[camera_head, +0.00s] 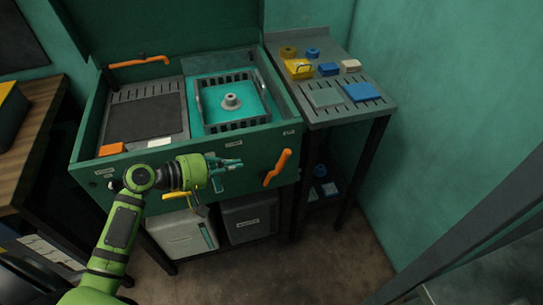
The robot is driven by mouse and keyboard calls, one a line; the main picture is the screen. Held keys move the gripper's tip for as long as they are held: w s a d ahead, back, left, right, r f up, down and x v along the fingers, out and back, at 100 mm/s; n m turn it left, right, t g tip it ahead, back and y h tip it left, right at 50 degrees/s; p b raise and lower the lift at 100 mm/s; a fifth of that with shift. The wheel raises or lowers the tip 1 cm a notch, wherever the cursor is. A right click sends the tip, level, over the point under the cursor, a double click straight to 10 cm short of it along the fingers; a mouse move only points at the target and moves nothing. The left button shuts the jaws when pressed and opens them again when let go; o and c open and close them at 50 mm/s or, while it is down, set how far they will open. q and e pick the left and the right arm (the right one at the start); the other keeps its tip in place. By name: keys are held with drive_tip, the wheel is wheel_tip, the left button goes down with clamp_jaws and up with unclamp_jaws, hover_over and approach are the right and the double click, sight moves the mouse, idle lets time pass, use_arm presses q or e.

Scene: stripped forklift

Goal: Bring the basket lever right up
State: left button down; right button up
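An orange lever (277,168) is on the front face of the green cabinet (245,158), at its right end. It is tilted, with its upper end leaning right. No label that I can read tells that it is the basket lever. A square slotted basket (235,120) sits in the teal basin of the cabinet, with a grey round part (231,101) at its middle. My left gripper (232,172) is in front of the cabinet, left of the orange lever and apart from it. Its fingers look spread and empty. My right gripper is not in view.
Another orange handle (140,62) is at the cabinet's back left. A yellow handle (176,196) sits low on the front, near my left wrist. Grey bins (249,218) stand below. A side table (326,114) with blue and yellow items adjoins on the right.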

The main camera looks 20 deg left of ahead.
sight(282, 158)
use_arm(q)
drive_tip(key=p+x, duration=0.2)
drive_tip(key=x, duration=0.9)
drive_tip(key=shift+d, duration=0.1)
drive_tip(key=shift+w+d+f, duration=0.2)
drive_tip(key=shift+w+d, duration=0.15)
drive_tip(key=shift+w, duration=0.05)
